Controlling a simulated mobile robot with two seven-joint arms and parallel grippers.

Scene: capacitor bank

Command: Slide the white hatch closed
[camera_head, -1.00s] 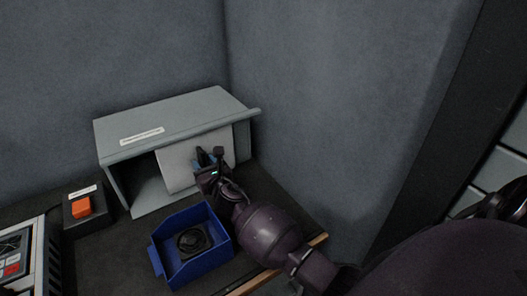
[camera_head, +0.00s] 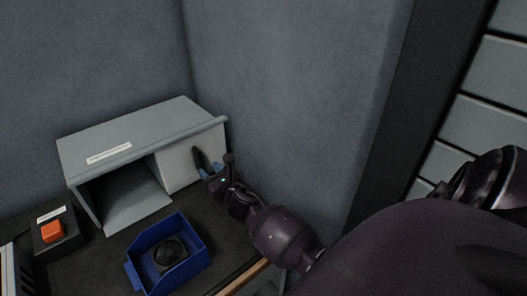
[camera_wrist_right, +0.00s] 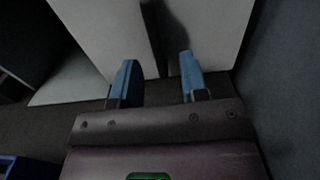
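The white hatch (camera_head: 181,165) is a flat panel in the front of a grey cabinet. It covers the right part of the front, and the left part is an open dark gap. A dark upright handle (camera_wrist_right: 155,35) with a shadow beside it is on the panel in the right wrist view. My right gripper (camera_head: 215,168) is in front of the hatch near its right side. Its two blue-tipped fingers (camera_wrist_right: 158,82) are apart, one on each side of the handle's lower end; contact is not clear. My left gripper is not in view.
The grey cabinet (camera_head: 140,128) stands on a dark bench against grey walls. A blue bin (camera_head: 187,228) with a black round item sits in front of it. An orange button on a dark box (camera_head: 52,232) is at the left.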

